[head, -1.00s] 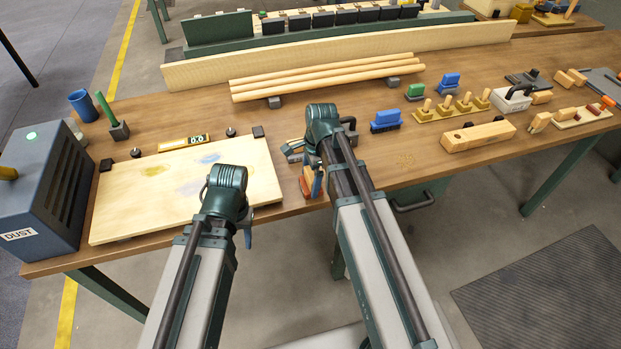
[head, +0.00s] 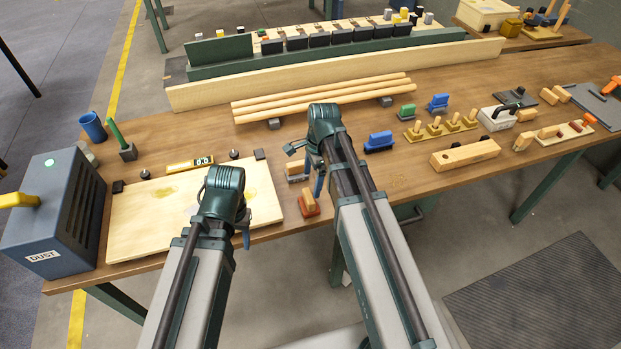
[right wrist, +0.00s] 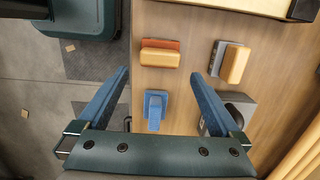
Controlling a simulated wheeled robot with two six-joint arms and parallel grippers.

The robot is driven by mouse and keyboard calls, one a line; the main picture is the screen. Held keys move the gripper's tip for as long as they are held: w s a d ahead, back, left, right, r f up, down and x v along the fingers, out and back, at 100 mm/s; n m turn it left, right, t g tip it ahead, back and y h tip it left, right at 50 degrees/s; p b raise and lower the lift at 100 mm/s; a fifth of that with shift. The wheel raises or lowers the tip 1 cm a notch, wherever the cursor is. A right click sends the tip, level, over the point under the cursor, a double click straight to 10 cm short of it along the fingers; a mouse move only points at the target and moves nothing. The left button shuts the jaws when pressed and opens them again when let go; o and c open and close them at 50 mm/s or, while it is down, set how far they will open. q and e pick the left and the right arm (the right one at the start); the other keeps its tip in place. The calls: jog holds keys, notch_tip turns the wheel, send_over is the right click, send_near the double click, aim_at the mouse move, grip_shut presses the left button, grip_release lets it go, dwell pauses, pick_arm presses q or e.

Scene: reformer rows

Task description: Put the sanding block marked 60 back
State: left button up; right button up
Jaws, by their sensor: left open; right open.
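No mark 60 is readable on any block. In the right wrist view an orange-and-wood block (right wrist: 160,53) lies ahead of my right gripper (right wrist: 159,76), which is open and empty above the bench. A blue handled piece (right wrist: 155,108) lies between its fingers in the picture, apparently below them. A yellow-and-grey block (right wrist: 233,62) lies to the right. In the head view the orange-and-wood block (head: 308,203) stands near the front edge, beside my right gripper (head: 307,165). My left gripper (head: 238,222) is open over the pale board; its fingers are mostly hidden behind my arm.
The pale board (head: 130,235) lies by the grey DUST machine (head: 55,215). Three wooden rods (head: 320,97) lie behind. A blue brush-like block (head: 378,141), a green one (head: 407,111) and a peg rack (head: 440,128) stand to the right. A long wooden block (head: 465,153) lies near the front edge.

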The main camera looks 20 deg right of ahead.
jog(key=shift+s+a+r+p, duration=0.1)
jog(key=shift+s+r+p, duration=0.1)
jog(key=shift+r+p, duration=0.6)
pick_arm(q)
notch_tip(320, 180, up, 2)
jog(key=shift+r, duration=0.1)
pick_arm(e)
jog(key=s+a+n+h, duration=0.2)
jog(key=s+a+n, duration=0.9)
jog(key=n, duration=1)
jog(key=s, duration=0.3)
jog(key=shift+a+r+h, duration=0.2)
jog(key=shift+r+h, duration=0.05)
jog(key=shift+h, duration=0.05)
